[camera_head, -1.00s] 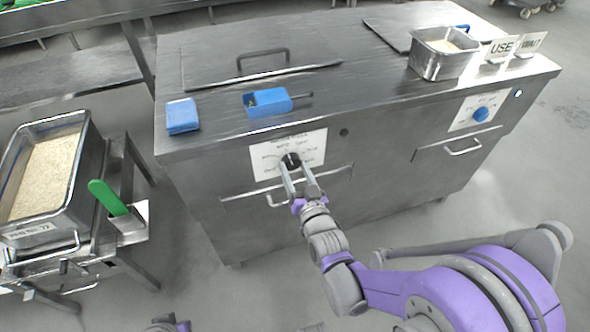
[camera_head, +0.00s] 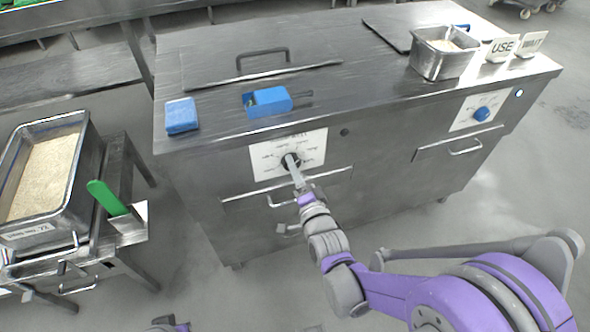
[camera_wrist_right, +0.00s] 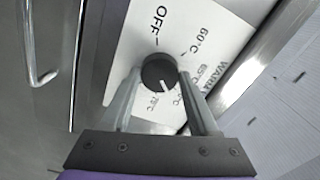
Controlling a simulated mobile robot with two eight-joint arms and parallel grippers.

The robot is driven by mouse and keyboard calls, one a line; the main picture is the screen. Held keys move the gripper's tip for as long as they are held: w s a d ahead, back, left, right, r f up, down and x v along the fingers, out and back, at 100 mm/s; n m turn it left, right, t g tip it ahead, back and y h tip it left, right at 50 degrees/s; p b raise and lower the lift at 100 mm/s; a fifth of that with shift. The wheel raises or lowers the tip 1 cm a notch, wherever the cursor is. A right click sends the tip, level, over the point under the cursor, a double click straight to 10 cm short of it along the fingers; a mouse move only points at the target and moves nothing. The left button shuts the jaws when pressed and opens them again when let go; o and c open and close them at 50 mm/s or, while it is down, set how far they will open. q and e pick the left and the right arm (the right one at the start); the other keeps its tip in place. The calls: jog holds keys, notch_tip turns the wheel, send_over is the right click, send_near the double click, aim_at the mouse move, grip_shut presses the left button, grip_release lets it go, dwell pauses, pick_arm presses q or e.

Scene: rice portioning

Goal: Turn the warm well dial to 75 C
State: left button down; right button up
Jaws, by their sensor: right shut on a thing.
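The warm well dial is a round black knob (camera_wrist_right: 159,72) on a white label plate (camera_head: 262,160) on the front of the steel counter. My right gripper (camera_head: 292,162) is shut on the knob, one finger on each side in the wrist view (camera_wrist_right: 155,88). The knob's white pointer line points down in the wrist view, toward the lower marks near 75°C. Printed OFF, 60°C and 65°C show around the plate. A finger partly hides another mark, so the exact setting is hard to read. My left gripper's fingers do not show.
A bar handle (camera_head: 279,201) sits just below the dial. A second, blue dial (camera_head: 482,114) is on the right front. Blue items (camera_head: 268,102) and a steel pan (camera_head: 441,66) stand on top. A rice pan (camera_head: 88,165) stands at left.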

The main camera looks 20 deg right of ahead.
jog(key=m, duration=0.6)
jog(key=shift+m, duration=0.3)
dwell(0.4)
jog(key=o, duration=1.4)
jog(key=s, duration=1.1)
jog(key=shift+d, duration=0.2)
jog(key=shift+w, duration=0.1)
